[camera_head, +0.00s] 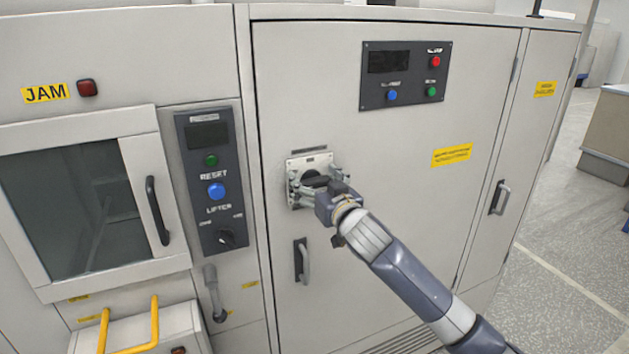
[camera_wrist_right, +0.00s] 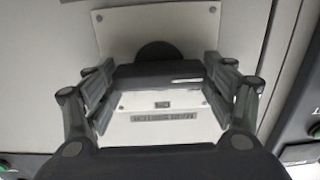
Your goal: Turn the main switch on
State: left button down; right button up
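The main switch is a black rotary handle on a pale square plate (camera_head: 297,163) with screws at its corners, on the big cabinet door. In the head view the handle (camera_head: 315,182) lies roughly level, partly hidden by my right gripper (camera_head: 318,190). In the right wrist view the dark handle (camera_wrist_right: 157,75) lies crosswise between the two fingers of my right gripper (camera_wrist_right: 158,82). The fingers are spread wide, one at each end of the handle. I cannot tell whether they touch it. A white label (camera_wrist_right: 165,125) shows upside down beneath. My left gripper is not in view.
A door handle (camera_head: 302,260) sits just below the switch. A dark button panel (camera_head: 405,75) is above right. A RESET and LIFTER panel (camera_head: 211,180) stands left, beside a windowed door (camera_head: 85,205). A yellow rail (camera_head: 155,325) juts out at lower left. Floor (camera_head: 570,260) is clear at right.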

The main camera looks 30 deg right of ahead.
jog(key=c, duration=0.4)
jog(key=shift+o, duration=0.2)
jog(key=shift+m, duration=0.3)
jog(key=m, duration=0.3)
jog(key=shift+d+m+p, duration=0.1)
jog(key=shift+m+p, duration=0.2)
jog(key=shift+p, duration=0.1)
jog(key=m+p, duration=0.1)
jog(key=m, duration=0.2)
jog(key=shift+d+m+p, duration=0.15)
jog(key=shift+m+p, duration=0.15)
jog(key=shift+m, duration=0.1)
jog(key=m+p, duration=0.3)
jog(key=m, duration=0.2)
jog(key=shift+d+f, duration=0.15)
jog(key=shift+f+m+p, duration=0.15)
jog(key=shift+m+p, duration=0.55)
jog(key=shift+m, duration=0.5)
jog(key=shift+f+m+p, duration=0.1)
jog(key=shift+m+p, duration=0.6)
jog(key=shift+m, duration=0.5)
jog(key=o, duration=1.1)
jog(key=shift+c, duration=0.2)
